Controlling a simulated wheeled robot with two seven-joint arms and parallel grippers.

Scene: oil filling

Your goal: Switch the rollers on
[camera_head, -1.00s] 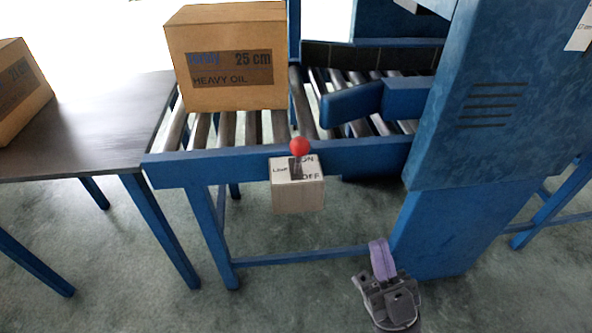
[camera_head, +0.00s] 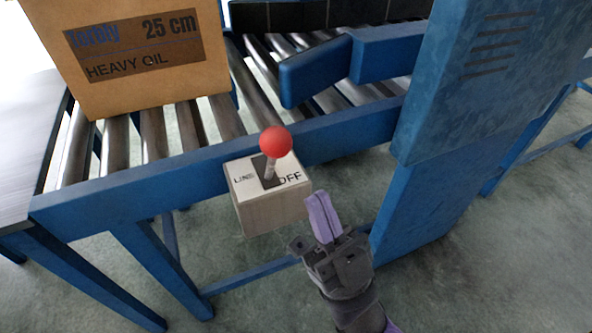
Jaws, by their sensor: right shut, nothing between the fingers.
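The switch box (camera_head: 272,208) is a pale box fixed to the front blue rail of the roller conveyor. Its top plate reads "LINE" and "OFF"; other lettering is covered by the lever. The lever has a red ball knob (camera_head: 276,141) on a short grey stem rising from a dark slot. The rollers (camera_head: 155,150) are grey metal cylinders in the blue frame. My right gripper (camera_head: 319,207) has purple fingers, is shut and empty, and is just right of and below the switch box, apart from the knob. My left gripper is not in view.
A cardboard box (camera_head: 130,85) marked "HEAVY OIL" and "25 cm" stands on the rollers at upper left. A blue machine cabinet (camera_head: 455,130) rises at right. The floor below the rail is open.

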